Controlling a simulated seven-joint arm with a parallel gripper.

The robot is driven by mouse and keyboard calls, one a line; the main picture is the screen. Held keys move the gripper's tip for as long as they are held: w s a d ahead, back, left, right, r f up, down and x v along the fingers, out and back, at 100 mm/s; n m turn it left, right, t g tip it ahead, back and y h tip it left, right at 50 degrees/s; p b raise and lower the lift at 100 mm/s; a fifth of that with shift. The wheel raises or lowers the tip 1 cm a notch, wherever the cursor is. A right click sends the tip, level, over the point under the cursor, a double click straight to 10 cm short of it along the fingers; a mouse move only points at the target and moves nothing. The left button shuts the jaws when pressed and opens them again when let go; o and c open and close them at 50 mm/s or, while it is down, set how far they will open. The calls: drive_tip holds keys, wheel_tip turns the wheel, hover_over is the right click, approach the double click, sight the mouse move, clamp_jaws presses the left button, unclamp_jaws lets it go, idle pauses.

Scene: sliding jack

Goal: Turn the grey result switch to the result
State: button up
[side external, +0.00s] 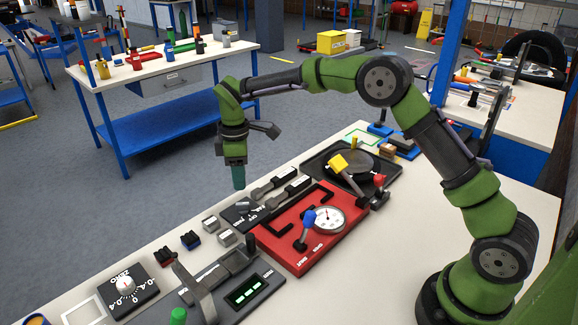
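A small black plate (238,217) with white lettering, too small to read fully, lies on the bench; a small grey piece on it (243,206) looks like the result switch. I cannot tell which way it points. My gripper (238,180) points down above and just behind this plate, with its teal tip apparently apart from it. I cannot make out a gap between the fingers. A red board (270,238) beside the plate carries a round dial gauge (329,219) and a blue-knobbed lever (306,226). The gauge reading is too small to tell.
A caliper-like tool (222,268) and a dark unit with green display (247,291) lie in front. A white dial on a black plate (125,284) is at front left. Small blocks (211,224) sit left of the switch plate. A black turntable (352,168) stands behind right.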

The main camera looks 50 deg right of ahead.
wheel_tip(320, 180, up, 9)
idle(0.5)
drive_tip(key=s+d+r+m+t, duration=0.1)
drive_tip(key=s+m, duration=0.3)
drive_tip(key=s, duration=0.6)
drive_tip(key=s+d+r+m+t+y, duration=0.1)
drive_tip(key=s+d+r+m+t, duration=0.1)
drive_tip(key=s+m, duration=0.3)
drive_tip(key=s+d+r+m+t+y, duration=0.1)
drive_tip(key=s+d+r+m+t, duration=0.1)
drive_tip(key=s, duration=1.2)
drive_tip(key=shift+s+d+m+t, duration=0.4)
drive_tip(key=shift+m+t, duration=0.7)
drive_tip(key=shift+m, duration=0.5)
